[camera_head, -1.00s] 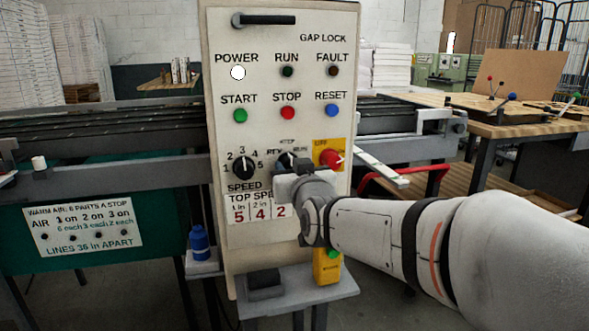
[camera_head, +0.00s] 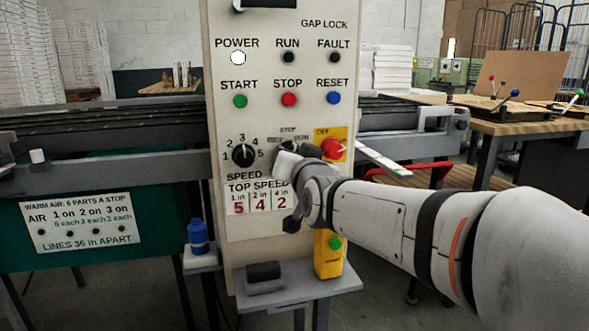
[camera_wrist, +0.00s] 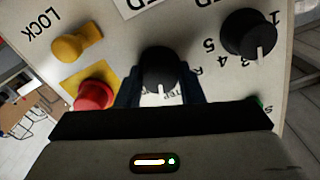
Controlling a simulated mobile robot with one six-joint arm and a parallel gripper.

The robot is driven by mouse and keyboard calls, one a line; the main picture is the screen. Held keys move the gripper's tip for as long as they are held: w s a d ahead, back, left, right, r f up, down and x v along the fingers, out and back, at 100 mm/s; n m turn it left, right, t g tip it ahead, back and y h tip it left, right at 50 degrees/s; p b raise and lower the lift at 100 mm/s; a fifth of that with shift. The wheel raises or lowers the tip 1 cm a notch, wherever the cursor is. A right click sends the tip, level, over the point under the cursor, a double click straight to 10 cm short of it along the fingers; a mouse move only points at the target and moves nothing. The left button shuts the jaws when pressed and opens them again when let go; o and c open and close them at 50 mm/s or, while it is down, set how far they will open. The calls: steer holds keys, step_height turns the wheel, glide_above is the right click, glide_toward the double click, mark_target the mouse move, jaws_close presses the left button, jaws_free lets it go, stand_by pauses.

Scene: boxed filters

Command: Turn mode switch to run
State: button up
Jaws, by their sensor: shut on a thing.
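The mode switch is a black rotary knob (camera_wrist: 159,68) with a white pointer mark, on the cream control panel (camera_head: 260,215). In the wrist view it sits between the two dark fingers of my gripper (camera_wrist: 158,85), which is shut on it. The pointer faces down in that view, towards a small label partly hidden by the gripper. In the head view my gripper (camera_head: 287,150) covers most of the knob. The labels above it are small, and the run lamp (camera_head: 288,57) looks dark.
A red button (camera_head: 333,148) on a yellow plate is close to the right of my gripper. The black speed knob (camera_head: 243,155) is to the left. A yellow knob (camera_wrist: 78,43) shows in the wrist view. A grey shelf (camera_head: 310,288) juts out below.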

steer(key=m+b, duration=0.3)
steer(key=shift+f, duration=0.2)
steer(key=shift+r+m+b, duration=0.15)
steer(key=shift+m+b, duration=0.5)
steer(key=shift+m, duration=0.25)
steer(key=o, duration=1)
steer(key=shift+a, duration=0.1)
